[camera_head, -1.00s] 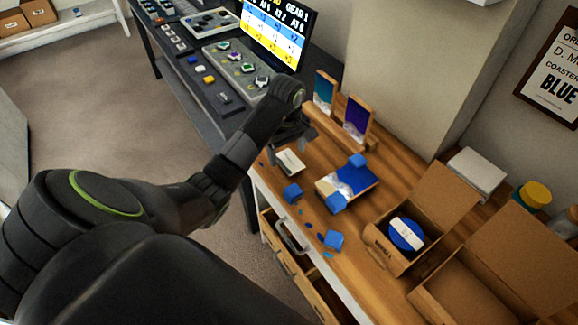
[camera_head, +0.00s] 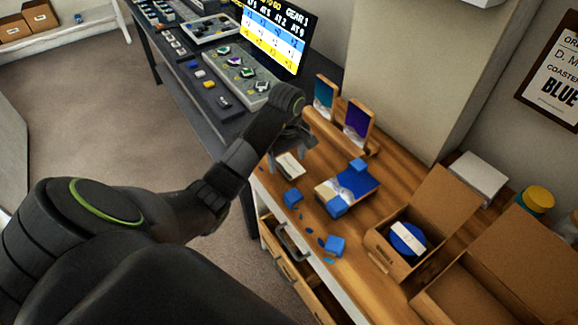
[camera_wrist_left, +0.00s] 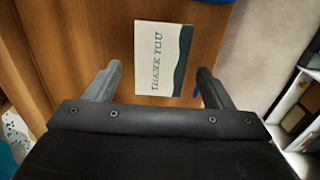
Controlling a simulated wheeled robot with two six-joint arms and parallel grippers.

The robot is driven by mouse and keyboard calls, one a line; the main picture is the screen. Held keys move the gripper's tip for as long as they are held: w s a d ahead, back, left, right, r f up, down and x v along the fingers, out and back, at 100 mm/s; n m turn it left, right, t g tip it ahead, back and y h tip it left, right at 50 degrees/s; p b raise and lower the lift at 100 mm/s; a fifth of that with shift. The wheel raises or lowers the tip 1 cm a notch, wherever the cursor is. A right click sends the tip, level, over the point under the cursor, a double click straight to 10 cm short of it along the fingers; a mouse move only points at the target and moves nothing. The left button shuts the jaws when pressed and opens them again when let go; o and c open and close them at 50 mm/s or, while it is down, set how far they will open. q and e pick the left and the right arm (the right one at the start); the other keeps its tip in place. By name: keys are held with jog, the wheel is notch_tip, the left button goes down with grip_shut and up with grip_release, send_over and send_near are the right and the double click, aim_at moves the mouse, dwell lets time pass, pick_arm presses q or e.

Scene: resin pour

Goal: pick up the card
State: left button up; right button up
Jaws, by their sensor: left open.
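The card (camera_wrist_left: 162,60) is a cream rectangle reading "THANK YOU", with a dark teal wavy band along one edge. In the left wrist view it lies flat on the wooden table, ahead of and between the two fingers. My left gripper (camera_wrist_left: 157,82) is open and empty, with a finger on either side of the card's near end. In the head view the card (camera_head: 290,166) lies near the table's left end, with my left gripper (camera_head: 292,150) above it. My right gripper is not in view.
A blue-and-white coaster (camera_head: 349,187) with blue corner blocks sits right of the card. A loose blue block (camera_head: 293,198) and blue scraps lie in front. An open cardboard box (camera_head: 386,250) holds a blue disc. Coasters stand in a wooden rack (camera_head: 340,131) behind. A drawer is open below.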

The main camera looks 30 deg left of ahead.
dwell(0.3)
pick_arm(q)
jog(key=c, duration=0.8)
